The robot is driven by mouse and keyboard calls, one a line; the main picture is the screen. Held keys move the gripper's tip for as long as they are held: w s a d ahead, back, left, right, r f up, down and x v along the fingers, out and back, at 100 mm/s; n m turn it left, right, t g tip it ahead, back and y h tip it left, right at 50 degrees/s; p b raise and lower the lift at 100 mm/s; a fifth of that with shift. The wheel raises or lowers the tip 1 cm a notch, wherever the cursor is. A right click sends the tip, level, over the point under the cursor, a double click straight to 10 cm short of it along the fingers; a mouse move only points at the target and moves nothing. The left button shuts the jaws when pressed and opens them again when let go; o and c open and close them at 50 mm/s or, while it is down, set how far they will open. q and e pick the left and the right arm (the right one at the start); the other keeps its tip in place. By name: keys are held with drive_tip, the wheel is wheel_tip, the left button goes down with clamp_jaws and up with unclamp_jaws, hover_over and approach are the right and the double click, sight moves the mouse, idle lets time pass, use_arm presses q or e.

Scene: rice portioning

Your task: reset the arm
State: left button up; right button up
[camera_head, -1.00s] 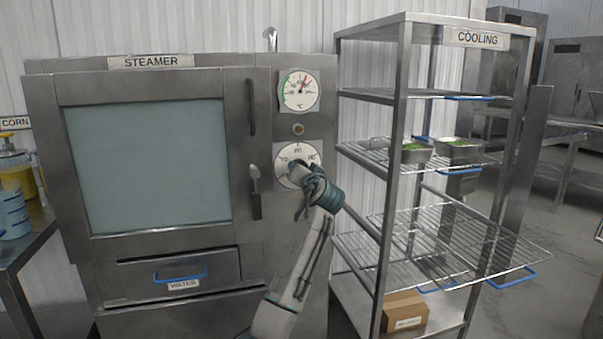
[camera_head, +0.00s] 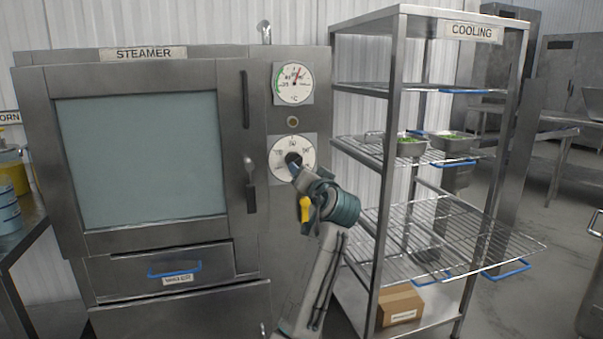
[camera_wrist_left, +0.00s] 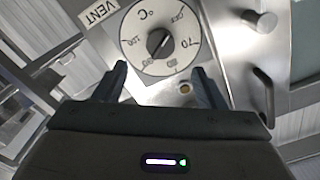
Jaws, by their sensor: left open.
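The steamer's control dial (camera_head: 278,163) is a round white plate with a dark knob on the front panel, below the gauge. My left gripper (camera_head: 296,172) is in front of the dial's lower right part and partly covers it. In the left wrist view the gripper (camera_wrist_left: 160,78) is open and empty, with its two fingers apart. There the dial (camera_wrist_left: 182,60), upside down, and its black knob (camera_wrist_left: 159,42) show beyond the fingertips. The knob appears clear of both fingers. My right gripper is not in view.
The steamer door (camera_head: 145,160) is closed, with handles on its right side. The drawer (camera_head: 170,268) below is shut. The cooling rack (camera_head: 395,100) stands close on the right. It holds metal pans (camera_head: 411,147) of green food, a pulled-out wire shelf (camera_head: 440,240) and a cardboard box (camera_head: 400,305).

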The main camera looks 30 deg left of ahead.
use_arm(q)
drive_tip(key=shift+s+d, duration=0.4)
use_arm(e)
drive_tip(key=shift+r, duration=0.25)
